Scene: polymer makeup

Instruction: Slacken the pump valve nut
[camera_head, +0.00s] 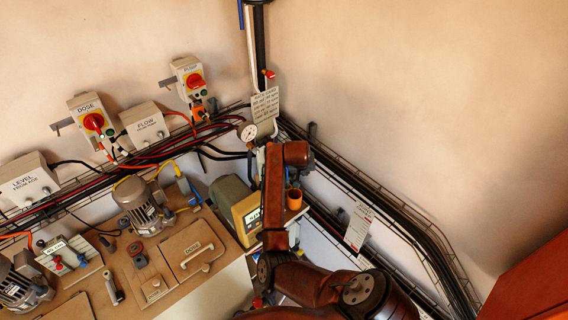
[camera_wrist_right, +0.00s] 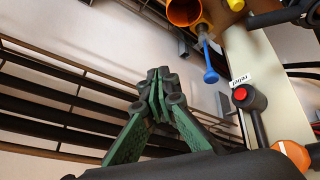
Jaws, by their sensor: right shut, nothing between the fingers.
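My right gripper (camera_wrist_right: 158,82) shows in the wrist view with its green fingers shut and nothing between them. In the head view my brown right arm rises from the lower right and covers part of the pump; its fingers are not clear there. A pump unit (camera_head: 229,192) with a green rounded housing and yellow front stands left of that arm. I cannot pick out the valve nut for certain. In the wrist view an orange open-ended fitting (camera_wrist_right: 184,12), a blue lever (camera_wrist_right: 210,74) and a black handle with a red end (camera_wrist_right: 244,97) lie right of the fingers, apart from them. My left gripper is not seen.
A label reading relief (camera_wrist_right: 239,80) and an orange knob (camera_wrist_right: 291,154) are near the black handle. Cable trays (camera_head: 420,245) run along the right wall. A bench (camera_head: 225,285) with motors and a lidded box stands at lower left. A gauge (camera_head: 248,132) sits above the pump.

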